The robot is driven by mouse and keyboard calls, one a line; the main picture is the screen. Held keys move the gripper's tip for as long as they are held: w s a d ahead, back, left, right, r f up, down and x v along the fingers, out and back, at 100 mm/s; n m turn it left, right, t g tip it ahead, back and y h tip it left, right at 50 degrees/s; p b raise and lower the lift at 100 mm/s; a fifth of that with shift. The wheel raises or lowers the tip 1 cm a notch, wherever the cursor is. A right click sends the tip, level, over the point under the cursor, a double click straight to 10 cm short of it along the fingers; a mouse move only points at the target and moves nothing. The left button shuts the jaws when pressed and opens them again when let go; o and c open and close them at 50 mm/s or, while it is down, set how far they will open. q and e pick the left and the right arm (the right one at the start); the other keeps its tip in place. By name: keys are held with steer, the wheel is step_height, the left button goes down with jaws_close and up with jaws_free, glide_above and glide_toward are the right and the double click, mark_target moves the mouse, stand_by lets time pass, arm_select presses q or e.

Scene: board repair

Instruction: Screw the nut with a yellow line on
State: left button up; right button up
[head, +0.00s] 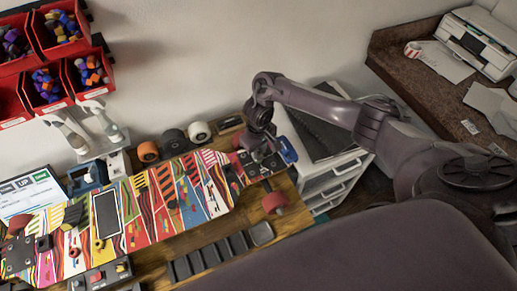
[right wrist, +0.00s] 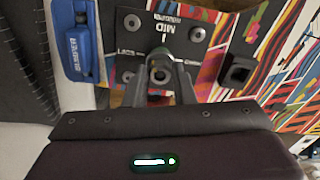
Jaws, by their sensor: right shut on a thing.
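A colourful striped skateboard deck (head: 205,185) lies upside down along the workbench. A dark metal plate, the truck base (right wrist: 190,32), is at its right end. My right gripper (head: 262,152) is over that end. In the right wrist view my right gripper (right wrist: 160,84) points at the plate, its fingers shut on a small round grey metal nut (right wrist: 160,73). I cannot make out a yellow line on it, nor whether it touches a bolt. My left gripper is not in view.
A blue tool (right wrist: 82,42) lies beside the plate. A loose red wheel (head: 274,203) is near the front edge, and an orange wheel (head: 148,151) stands behind the deck. Red bins (head: 58,50) hang on the wall. White drawers (head: 330,182) stand right of the bench.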

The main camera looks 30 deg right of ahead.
stand_by(0.4)
steer(key=m, duration=0.2)
steer(key=shift+m, duration=0.3)
steer(key=m, duration=0.3)
steer(key=shift+m, duration=0.3)
steer(key=m, duration=0.4)
steer(key=shift+w+a, duration=0.1)
steer(key=shift+m, duration=0.8)
